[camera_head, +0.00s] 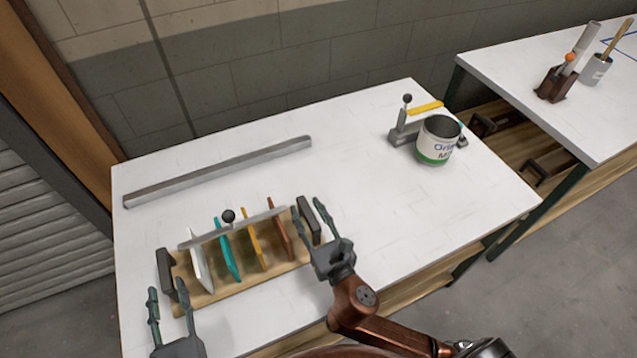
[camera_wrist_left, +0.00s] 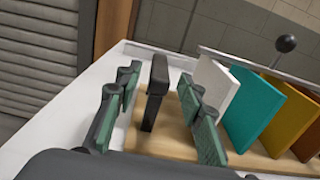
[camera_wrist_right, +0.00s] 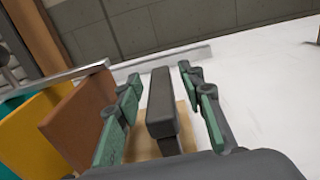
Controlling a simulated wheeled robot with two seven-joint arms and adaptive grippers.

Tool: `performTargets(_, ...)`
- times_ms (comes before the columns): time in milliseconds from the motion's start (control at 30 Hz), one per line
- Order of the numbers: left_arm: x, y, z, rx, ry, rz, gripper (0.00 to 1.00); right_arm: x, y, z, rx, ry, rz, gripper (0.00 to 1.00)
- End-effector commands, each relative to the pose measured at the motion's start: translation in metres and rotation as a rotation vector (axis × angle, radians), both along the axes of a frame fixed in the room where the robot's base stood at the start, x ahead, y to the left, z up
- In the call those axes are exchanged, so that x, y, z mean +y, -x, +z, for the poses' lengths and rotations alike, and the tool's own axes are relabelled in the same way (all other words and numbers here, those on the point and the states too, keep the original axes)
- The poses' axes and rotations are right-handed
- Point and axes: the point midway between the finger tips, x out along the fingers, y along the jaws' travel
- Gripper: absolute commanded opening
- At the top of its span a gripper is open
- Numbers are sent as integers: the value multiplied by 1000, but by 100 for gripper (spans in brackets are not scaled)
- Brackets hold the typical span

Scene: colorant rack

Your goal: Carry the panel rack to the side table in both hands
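The panel rack (camera_head: 284,270) is a wooden base on the near left part of the white table. It holds white, teal, yellow and brown panels upright, with a grey bar (camera_head: 190,242) and a black knob above them. A dark handle stands at each end. My left gripper (camera_head: 168,304) is open at the left handle (camera_head: 165,270); in the left wrist view this handle (camera_wrist_left: 155,92) stands between the spread fingers. My right gripper (camera_head: 322,230) is open at the right handle (camera_head: 309,220); in the right wrist view this handle (camera_wrist_right: 161,105) stands between the fingers, with gaps on both sides.
A grey rail (camera_head: 220,172) lies behind the rack. A can (camera_head: 437,141) and a clamp with a yellow lever (camera_head: 424,108) stand at the table's right end. The side table (camera_head: 540,65), across a gap, carries a brown holder (camera_head: 556,84) and a brush can (camera_head: 595,71); its near part is clear.

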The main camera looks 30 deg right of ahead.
Motion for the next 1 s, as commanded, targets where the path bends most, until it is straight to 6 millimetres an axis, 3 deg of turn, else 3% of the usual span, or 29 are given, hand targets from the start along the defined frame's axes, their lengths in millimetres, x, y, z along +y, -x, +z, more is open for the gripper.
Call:
performTargets(133,0,32,-1,6,8,0,36,0,0,0,0,0,0,36)
performTargets(367,-7,43,-2,12,26,-16,36,0,0,0,0,0,0,36)
performTargets(833,1,57,0,0,2,1,36,0,0,0,0,0,0,36)
performTargets(1000,2,57,1,-2,0,2,36,0,11,-1,1,0,1,36)
